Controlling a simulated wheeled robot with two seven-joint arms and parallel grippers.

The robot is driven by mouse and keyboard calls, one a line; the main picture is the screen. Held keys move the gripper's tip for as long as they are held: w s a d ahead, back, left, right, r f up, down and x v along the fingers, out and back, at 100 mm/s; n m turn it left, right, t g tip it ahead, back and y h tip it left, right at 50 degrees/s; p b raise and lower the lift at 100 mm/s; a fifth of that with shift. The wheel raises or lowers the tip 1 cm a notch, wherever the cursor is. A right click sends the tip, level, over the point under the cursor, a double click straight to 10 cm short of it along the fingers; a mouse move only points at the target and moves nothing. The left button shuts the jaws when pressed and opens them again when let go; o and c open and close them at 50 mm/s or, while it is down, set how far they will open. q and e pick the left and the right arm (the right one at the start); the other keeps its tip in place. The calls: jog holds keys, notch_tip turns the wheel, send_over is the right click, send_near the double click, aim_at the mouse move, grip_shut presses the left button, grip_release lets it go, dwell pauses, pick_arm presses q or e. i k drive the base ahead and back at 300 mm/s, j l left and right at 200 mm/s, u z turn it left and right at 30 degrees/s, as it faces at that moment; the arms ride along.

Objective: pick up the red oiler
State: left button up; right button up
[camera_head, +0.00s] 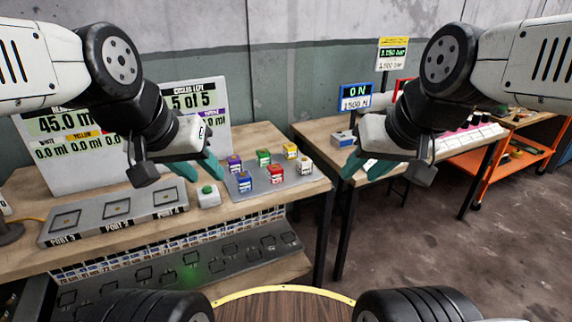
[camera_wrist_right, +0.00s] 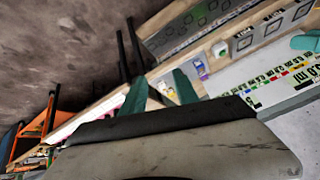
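The red oiler (camera_head: 276,174) is a small block standing in the front row of a grey tray (camera_head: 318,174), between the blue oiler (camera_head: 244,183) and the white oiler (camera_head: 304,164). Behind them stand the purple (camera_head: 234,163), green (camera_head: 264,157) and yellow (camera_head: 290,151) oilers. My left gripper (camera_head: 203,170) has teal fingers spread apart and empty, left of the tray. My right gripper (camera_head: 367,165) is open and empty, right of the tray; its parted fingers also show in the right wrist view (camera_wrist_right: 160,82). I cannot pick out the red oiler in the wrist view.
A green button box (camera_head: 208,195) sits left of the tray. A grey port strip (camera_head: 115,214) lies along the left bench. Display boards stand behind.

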aim_at(274, 172)
jog(key=i+l+u, duration=0.1)
jog(key=i+u, duration=0.25)
jog(key=i+l+u, duration=0.2)
jog(key=u, duration=0.2)
jog(key=i, duration=0.05)
